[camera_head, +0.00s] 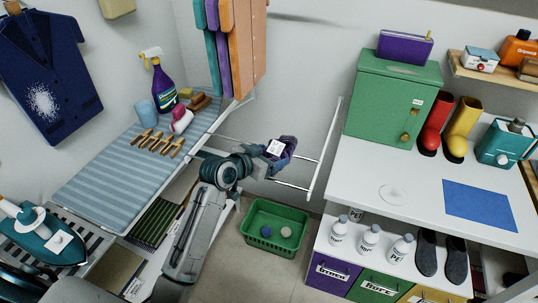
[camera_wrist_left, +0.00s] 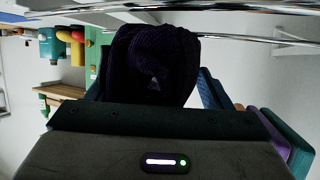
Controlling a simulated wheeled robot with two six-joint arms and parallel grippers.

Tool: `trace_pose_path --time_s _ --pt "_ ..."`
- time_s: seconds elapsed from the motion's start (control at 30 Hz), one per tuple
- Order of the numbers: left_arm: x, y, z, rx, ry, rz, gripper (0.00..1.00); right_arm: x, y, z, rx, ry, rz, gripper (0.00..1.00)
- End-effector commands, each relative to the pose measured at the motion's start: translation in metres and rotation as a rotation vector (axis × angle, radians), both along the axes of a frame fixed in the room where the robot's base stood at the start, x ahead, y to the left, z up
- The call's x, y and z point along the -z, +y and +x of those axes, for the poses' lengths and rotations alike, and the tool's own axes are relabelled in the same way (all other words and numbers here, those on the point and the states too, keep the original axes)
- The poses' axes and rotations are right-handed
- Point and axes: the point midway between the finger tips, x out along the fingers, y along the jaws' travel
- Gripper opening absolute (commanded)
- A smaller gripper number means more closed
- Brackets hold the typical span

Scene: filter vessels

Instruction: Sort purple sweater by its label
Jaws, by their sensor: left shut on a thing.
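The purple sweater (camera_head: 290,146) is a small dark bundle at the end of my left arm, in the middle of the head view. A white label (camera_head: 275,148) with a dark mark shows on it, too small to read. My left gripper (camera_head: 268,152) is shut on the sweater and holds it in the air by the metal rack rails. In the left wrist view the sweater (camera_wrist_left: 155,65) is a dark, folded knit lump just beyond the gripper body; the fingertips are hidden. My right gripper is in neither view.
Metal rails (camera_head: 322,150) stand around the sweater. A green basket (camera_head: 248,235) with two balls is on the floor. Labelled bins, purple (camera_head: 325,282), green (camera_head: 375,292) and yellow, sit under the right counter (camera_head: 430,205). A striped ironing board (camera_head: 100,190) is left.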

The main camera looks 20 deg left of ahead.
Motion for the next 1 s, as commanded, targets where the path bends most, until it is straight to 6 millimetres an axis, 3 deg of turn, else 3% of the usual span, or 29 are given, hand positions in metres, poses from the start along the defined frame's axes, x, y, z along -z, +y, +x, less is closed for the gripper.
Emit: trace_pose_path --time_s 0.17,0.2,0.3,0.67,1.0 --pt "0.004 0.000 0.000 0.000 -0.002 -0.001 0.42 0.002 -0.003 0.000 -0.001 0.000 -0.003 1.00" --pt "0.002 0.000 0.000 0.000 -0.002 -0.001 0.81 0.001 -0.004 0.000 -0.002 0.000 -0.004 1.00" --pt "0.003 0.000 0.000 0.000 -0.001 0.000 0.99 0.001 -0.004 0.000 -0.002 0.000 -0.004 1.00" --pt "0.003 0.002 -0.004 0.000 0.001 0.000 0.99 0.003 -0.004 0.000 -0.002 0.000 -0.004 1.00" --pt "-0.020 0.025 -0.057 0.000 -0.002 0.006 0.99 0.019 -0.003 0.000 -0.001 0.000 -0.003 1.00"
